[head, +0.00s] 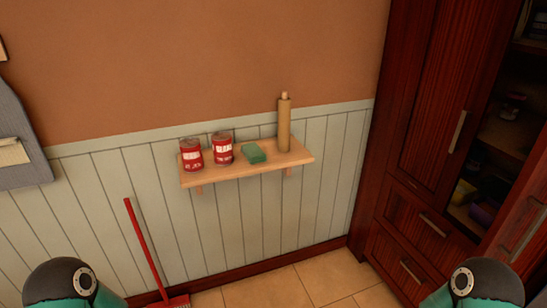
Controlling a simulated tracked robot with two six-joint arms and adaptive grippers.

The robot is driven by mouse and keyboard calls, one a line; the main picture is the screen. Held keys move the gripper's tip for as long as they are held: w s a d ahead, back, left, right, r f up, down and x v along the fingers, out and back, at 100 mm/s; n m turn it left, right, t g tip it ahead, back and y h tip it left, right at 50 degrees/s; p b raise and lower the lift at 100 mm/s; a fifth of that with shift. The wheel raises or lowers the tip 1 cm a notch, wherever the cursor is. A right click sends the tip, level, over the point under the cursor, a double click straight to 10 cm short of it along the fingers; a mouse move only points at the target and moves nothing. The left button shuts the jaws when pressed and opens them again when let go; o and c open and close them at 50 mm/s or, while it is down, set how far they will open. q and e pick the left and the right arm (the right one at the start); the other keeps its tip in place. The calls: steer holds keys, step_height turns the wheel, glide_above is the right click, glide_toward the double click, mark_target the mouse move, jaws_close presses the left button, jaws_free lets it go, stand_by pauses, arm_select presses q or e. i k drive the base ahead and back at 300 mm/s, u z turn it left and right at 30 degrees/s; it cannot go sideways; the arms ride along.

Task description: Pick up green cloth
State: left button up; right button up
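The green cloth (254,153) looks like a small folded block. It lies on a wooden wall shelf (225,174), between a red can (223,150) on its left and a tall tan roll (284,123) on its right. Parts of my two arms show at the bottom left and bottom right corners, well below and apart from the shelf. Neither of my grippers is in view.
A second red can (191,155) stands at the shelf's left end. A red-handled broom (146,245) leans on the panelled wall below left. A dark wooden cabinet (435,110) stands at right, with an open compartment. The tiled floor (268,290) ahead looks clear.

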mark_target(254, 153)
steer(key=u, duration=0.15)
steer(key=i, duration=0.9)
steer(key=z, duration=0.2)
steer(key=k, duration=0.8)
steer(key=u, duration=0.2)
steer(key=i, duration=0.8)
steer(key=z, duration=0.05)
